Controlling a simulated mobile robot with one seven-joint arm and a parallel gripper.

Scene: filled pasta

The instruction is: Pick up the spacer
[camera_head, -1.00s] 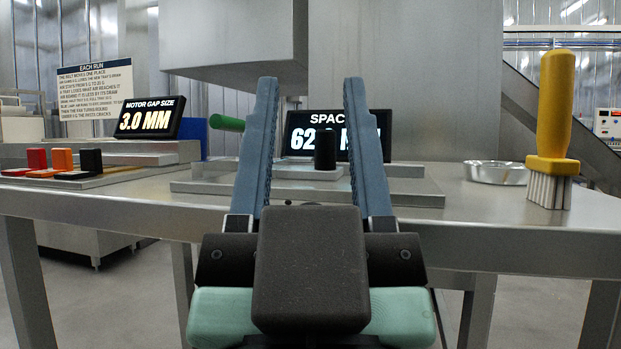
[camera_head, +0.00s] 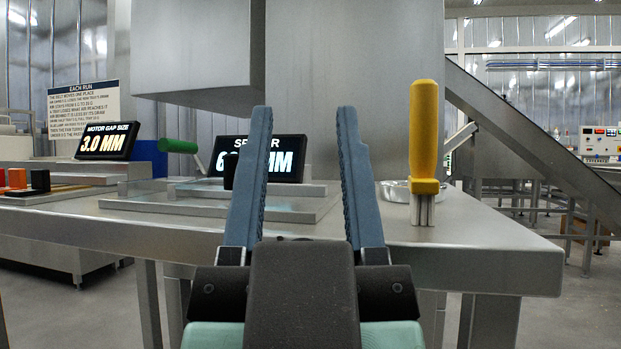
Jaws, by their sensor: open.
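A black upright knob (camera_head: 229,171), probably part of the spacer, stands on the grey stepped plate on the table. It is in front of a black display (camera_head: 285,160) that reads "SPACER" with a partly covered MM figure. My left finger hides part of the knob and of the display. My gripper (camera_head: 303,112) is open and empty, its two blue fingers pointing forward. The knob lies behind and to the left of the left finger, outside the gap between the fingers.
A yellow-handled brush (camera_head: 424,135) stands bristles down right of my gripper, by a shallow metal dish (camera_head: 396,191). A green handle (camera_head: 178,146) sticks out at left. Colored blocks (camera_head: 17,179) and a "3.0 MM" display (camera_head: 107,141) are farther left. The steel table (camera_head: 480,245) ends at right.

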